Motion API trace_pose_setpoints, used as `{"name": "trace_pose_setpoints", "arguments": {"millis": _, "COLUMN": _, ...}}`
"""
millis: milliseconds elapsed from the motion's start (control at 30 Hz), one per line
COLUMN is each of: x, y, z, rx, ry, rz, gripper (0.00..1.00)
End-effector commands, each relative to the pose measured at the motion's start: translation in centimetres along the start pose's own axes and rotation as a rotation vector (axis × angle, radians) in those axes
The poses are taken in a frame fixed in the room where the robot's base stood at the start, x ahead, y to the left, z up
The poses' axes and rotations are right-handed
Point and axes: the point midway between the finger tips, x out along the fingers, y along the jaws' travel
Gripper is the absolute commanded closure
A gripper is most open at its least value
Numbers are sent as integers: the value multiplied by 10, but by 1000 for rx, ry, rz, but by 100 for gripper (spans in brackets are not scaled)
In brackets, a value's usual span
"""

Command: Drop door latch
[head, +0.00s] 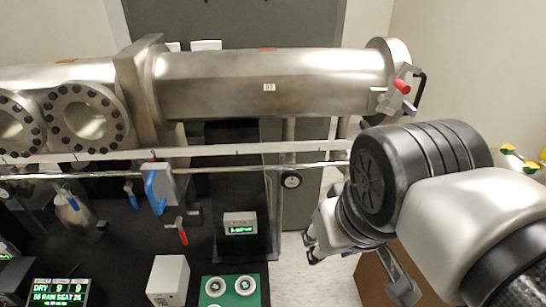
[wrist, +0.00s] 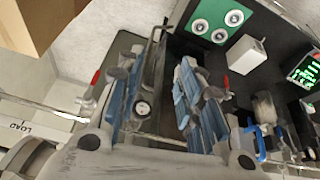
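The door latch (head: 402,87), a grey metal piece with a red grip, sits at the right end of the large steel tube, against the round door flange (head: 388,60). A black bent handle (head: 420,90) stands beside it. My gripper (head: 312,247) is below and left of the latch, apart from it, partly hidden by my wrist. In the wrist view my gripper (wrist: 160,98) has its blue-padded fingers spread with a clear gap and nothing held. I cannot make out the latch in the wrist view.
The steel tube (head: 220,85) runs across above a thin rail. A brown box (head: 372,285) stands below my arm. A red-handled valve (head: 182,231) is at lower left.

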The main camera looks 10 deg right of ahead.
Motion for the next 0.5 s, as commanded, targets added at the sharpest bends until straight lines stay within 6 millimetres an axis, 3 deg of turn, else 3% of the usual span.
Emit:
{"name": "trace_pose_setpoints", "arguments": {"millis": 200, "x": 19, "y": -6, "z": 16, "rx": -1, "ry": 1, "rz": -12, "gripper": 66}}
{"name": "trace_pose_setpoints", "arguments": {"millis": 500, "x": 22, "y": -7, "z": 19, "rx": -1, "ry": 1, "rz": -14, "gripper": 66}}
